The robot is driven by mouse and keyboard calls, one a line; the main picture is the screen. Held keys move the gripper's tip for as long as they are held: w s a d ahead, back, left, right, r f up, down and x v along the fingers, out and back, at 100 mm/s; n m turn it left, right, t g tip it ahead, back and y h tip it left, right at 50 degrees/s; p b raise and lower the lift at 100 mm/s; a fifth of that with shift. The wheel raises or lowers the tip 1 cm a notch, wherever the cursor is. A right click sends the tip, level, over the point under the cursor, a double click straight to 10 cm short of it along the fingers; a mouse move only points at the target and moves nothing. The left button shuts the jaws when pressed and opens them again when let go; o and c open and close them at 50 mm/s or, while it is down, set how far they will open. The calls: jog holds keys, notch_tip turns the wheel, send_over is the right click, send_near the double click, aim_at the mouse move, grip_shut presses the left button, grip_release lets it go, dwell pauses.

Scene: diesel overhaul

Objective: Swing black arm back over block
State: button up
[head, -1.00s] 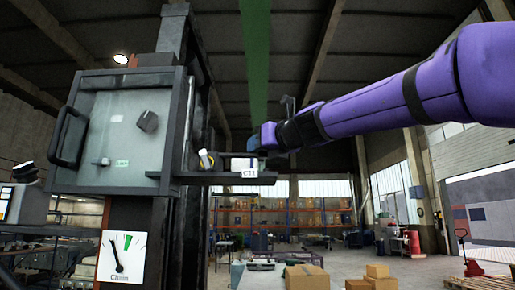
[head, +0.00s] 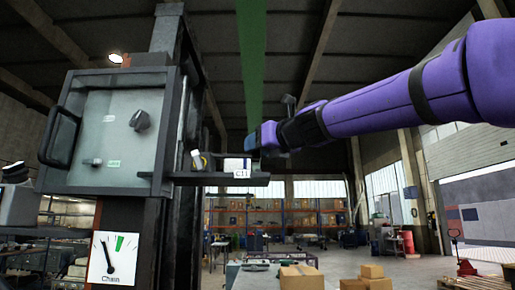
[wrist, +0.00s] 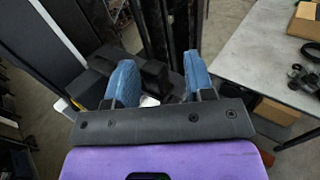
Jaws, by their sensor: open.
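A small white and blue block (head: 236,164) sits on the shelf below my fingertips. A yellow-marked white part (head: 198,160) stands on the shelf to its left.
A grey panel (head: 112,125) with a black handle and knob stands left, above a gauge labelled Chain (head: 113,258). A grey table (wrist: 265,65) shows right in the wrist view. Cardboard boxes (head: 300,277) stand low in front, with open hall floor beyond.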

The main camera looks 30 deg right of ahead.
jog(key=s+d, duration=0.2)
jog(key=s, duration=0.7)
jog(key=shift+s, duration=0.2)
